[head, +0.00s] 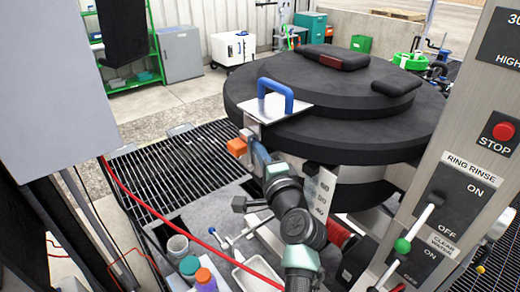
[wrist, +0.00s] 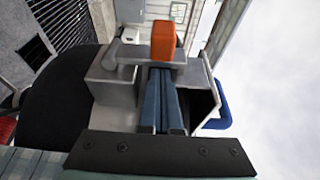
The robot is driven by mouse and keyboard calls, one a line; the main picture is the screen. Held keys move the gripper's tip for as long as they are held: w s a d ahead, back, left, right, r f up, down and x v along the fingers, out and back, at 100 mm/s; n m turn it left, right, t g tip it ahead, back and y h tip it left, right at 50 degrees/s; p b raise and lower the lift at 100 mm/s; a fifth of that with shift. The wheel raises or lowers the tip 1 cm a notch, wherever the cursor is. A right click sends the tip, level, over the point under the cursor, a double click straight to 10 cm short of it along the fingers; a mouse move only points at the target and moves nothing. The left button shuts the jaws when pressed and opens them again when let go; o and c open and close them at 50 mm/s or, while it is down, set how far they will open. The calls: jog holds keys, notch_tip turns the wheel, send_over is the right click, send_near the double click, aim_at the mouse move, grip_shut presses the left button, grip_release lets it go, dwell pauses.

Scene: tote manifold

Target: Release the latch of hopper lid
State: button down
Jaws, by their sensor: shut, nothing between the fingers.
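The hopper lid (head: 300,125) is a wide black stepped disc in the head view. A blue handle (head: 289,90) stands on a metal plate at its near left edge; it also shows in the wrist view (wrist: 224,112). The latch has an orange tip (head: 236,147), jutting from the metal bracket below the plate; in the wrist view the orange tip (wrist: 163,40) stands upright beyond my fingers. My gripper (head: 258,150) is shut and empty, its blue fingers (wrist: 161,72) close together right by the latch. I cannot tell whether they touch it.
A grey control panel (head: 440,150) with a red stop button (head: 504,131) and levers rises on the right. Left of the hopper is a dark floor grating (head: 170,165). A white tray (head: 258,272) and several bottles lie below, near a red hose.

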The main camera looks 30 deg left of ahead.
aim_at(239, 155)
jog(key=shift+s+a+b, duration=0.1)
jog(key=shift+s+b, duration=0.05)
jog(key=shift+b, duration=0.15)
